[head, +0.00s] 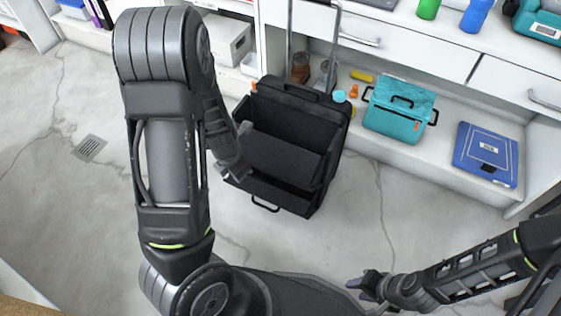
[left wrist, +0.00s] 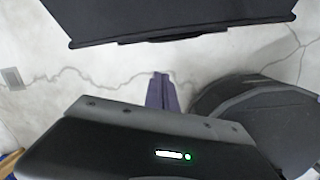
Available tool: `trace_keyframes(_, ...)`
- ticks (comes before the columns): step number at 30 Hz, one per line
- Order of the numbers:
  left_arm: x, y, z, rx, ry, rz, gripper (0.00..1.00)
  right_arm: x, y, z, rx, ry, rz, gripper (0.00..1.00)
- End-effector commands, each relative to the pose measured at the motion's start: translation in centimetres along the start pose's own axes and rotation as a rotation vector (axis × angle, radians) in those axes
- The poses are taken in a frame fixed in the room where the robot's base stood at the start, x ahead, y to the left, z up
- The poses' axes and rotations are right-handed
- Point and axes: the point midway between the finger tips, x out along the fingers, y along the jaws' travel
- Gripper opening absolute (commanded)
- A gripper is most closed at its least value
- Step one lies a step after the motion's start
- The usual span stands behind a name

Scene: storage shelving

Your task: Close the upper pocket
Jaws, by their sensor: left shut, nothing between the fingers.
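The black wheeled case (head: 318,135) stands on the floor in the middle of the head view, its telescopic handle raised. Its upper pocket (head: 288,150) is open, with the front panel tilted outward. A lower pocket (head: 275,193) below it also gapes open. My left gripper is at the case's left front side; its fingertips are hard to make out in the head view. In the left wrist view its purple fingers (left wrist: 162,92) are together and empty, below a dark edge of the case (left wrist: 170,22). My right gripper (head: 362,284) is low over the floor, away from the case; its finger gap is unclear.
A white shelf unit stands behind the case. Its low shelf holds a teal cooler box (head: 399,108), a blue case (head: 486,154) and small bottles. A white box (head: 226,40) is at the back left. The floor in front is clear, with a drain (head: 88,148).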

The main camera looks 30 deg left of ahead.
Motion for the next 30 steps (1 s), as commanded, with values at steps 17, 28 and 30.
trace_keyframes(17,0.1,-1.1,-0.4,-0.363,0.026,-0.041,0.00,0.0,0.0,0.0,0.000,0.000,0.000,0.36)
trace_keyframes(28,3.2,-1.2,-0.5,-0.364,0.027,-0.040,0.00,2.0,1.1,-0.5,0.006,0.012,0.005,0.36)
trace_keyframes(30,4.5,-1.3,-0.6,-0.362,0.027,-0.040,0.00,2.7,1.6,-0.7,0.010,0.017,0.008,0.36)
